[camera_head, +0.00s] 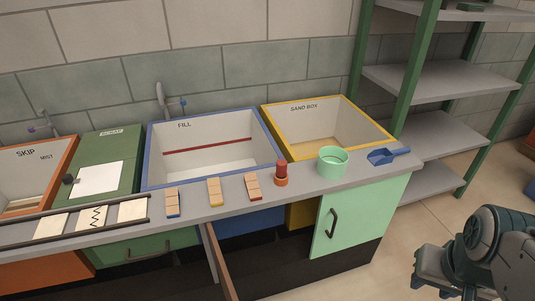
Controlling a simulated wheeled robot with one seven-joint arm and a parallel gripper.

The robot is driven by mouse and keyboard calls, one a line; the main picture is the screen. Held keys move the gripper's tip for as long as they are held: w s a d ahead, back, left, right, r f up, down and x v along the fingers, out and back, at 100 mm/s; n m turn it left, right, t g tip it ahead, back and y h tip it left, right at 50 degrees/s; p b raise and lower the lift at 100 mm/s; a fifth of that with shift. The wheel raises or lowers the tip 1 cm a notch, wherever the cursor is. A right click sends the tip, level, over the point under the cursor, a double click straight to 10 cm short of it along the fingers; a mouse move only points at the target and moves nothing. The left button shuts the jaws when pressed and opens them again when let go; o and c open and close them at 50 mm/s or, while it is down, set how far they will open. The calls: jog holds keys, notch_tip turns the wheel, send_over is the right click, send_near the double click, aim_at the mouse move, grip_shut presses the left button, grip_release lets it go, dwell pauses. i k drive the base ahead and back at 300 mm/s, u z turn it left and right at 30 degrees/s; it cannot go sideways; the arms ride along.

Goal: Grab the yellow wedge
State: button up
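No separate yellow wedge can be made out for certain. The closest match is a small tan wooden piece with a yellow front end (214,192), lying on the grey counter between two similar pieces. The piece with a blue end (173,203) is to its left, and the piece with a red end (253,187) is to its right. My arm shows at the lower right, with what looks like my gripper (432,275) over the floor, well apart from the counter pieces. Its fingers cannot be made out clearly.
Behind the pieces are a blue-rimmed basin (209,113) and a yellow-rimmed sand box (349,105). A leaning brown plank (218,262) is in front. Green-framed shelves (430,84) stand at right.

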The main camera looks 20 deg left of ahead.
aim_at(215, 192)
jog(key=u, duration=0.25)
jog(key=i, duration=1)
jog(key=u, duration=0.95)
jog(key=i, duration=0.4)
jog(key=u, duration=0.3)
